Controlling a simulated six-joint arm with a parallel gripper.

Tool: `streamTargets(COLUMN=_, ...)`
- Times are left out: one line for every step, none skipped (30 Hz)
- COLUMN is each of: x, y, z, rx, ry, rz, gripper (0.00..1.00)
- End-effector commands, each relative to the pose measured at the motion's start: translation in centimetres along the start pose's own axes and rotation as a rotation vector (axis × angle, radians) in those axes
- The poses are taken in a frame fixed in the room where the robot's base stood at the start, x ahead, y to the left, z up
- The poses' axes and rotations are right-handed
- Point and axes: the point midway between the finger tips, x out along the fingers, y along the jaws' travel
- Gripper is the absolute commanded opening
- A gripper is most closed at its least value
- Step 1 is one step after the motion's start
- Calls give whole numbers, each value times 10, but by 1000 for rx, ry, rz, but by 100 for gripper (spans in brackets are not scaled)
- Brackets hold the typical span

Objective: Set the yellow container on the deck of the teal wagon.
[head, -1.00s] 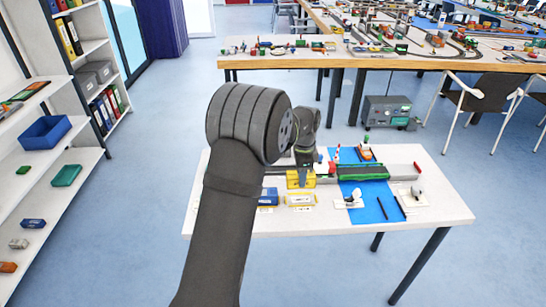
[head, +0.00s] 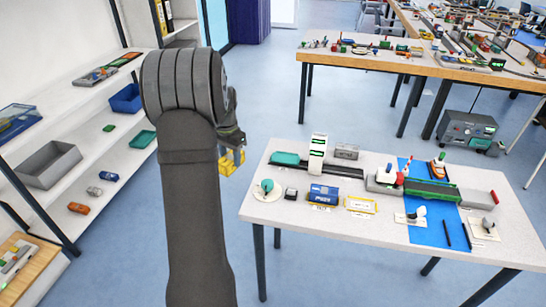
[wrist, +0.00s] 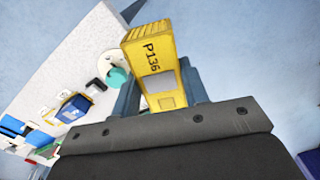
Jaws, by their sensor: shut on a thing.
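In the head view my gripper (head: 236,142) is shut on the yellow container (head: 231,163), left of the table's left edge and apart from the table. My arm hides part of the gripper there. The teal wagon (head: 287,158) appears as a flat teal piece at the back left of the table, at the left end of the dark track. It is to the right of my gripper, and nothing is seen on it.
A white arch with green stripes (head: 318,154) stands over the track beside the wagon. A blue container (head: 322,196), a yellow-edged pad (head: 360,205) and a round teal-topped piece (head: 267,188) lie on the table (head: 330,224). White shelves (head: 75,130) stand at the left.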

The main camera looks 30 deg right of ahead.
Motion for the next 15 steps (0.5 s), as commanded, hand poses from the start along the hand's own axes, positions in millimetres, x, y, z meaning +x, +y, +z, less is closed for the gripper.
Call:
streamTargets(x=-2, y=-19, z=19, rx=-70, ry=1, rz=-1, gripper=21)
streamTargets(x=-3, y=-28, z=28, rx=-106, ry=1, rz=-1, gripper=21)
streamTargets(x=-4, y=-39, z=40, rx=-152, ry=1, rz=-1, gripper=21)
streamTargets(x=-5, y=-46, z=48, rx=-181, ry=1, rz=0, gripper=21)
streamTargets(x=-5, y=-53, z=55, rx=-210, ry=1, rz=0, gripper=21)
streamTargets(x=-6, y=-60, z=65, rx=-244, ry=0, rz=0, gripper=21)
streamTargets(x=-6, y=-66, z=71, rx=-266, ry=0, rz=0, gripper=21)
streamTargets(x=-7, y=-70, z=77, rx=-287, ry=0, rz=0, gripper=21)
streamTargets(x=-8, y=-76, z=84, rx=-314, ry=0, rz=0, gripper=21)
streamTargets(x=-8, y=-81, z=90, rx=-332, ry=1, rz=0, gripper=21)
streamTargets(x=-9, y=-85, z=95, rx=-348, ry=1, rz=0, gripper=21)
streamTargets(x=-9, y=-90, z=101, rx=-368, ry=1, rz=0, gripper=21)
streamTargets(x=-10, y=-94, z=106, rx=-383, ry=1, rz=0, gripper=21)
streamTargets(x=-10, y=-98, z=110, rx=-396, ry=1, rz=-1, gripper=21)
streamTargets(x=-11, y=-102, z=115, rx=-411, ry=1, rz=-1, gripper=21)
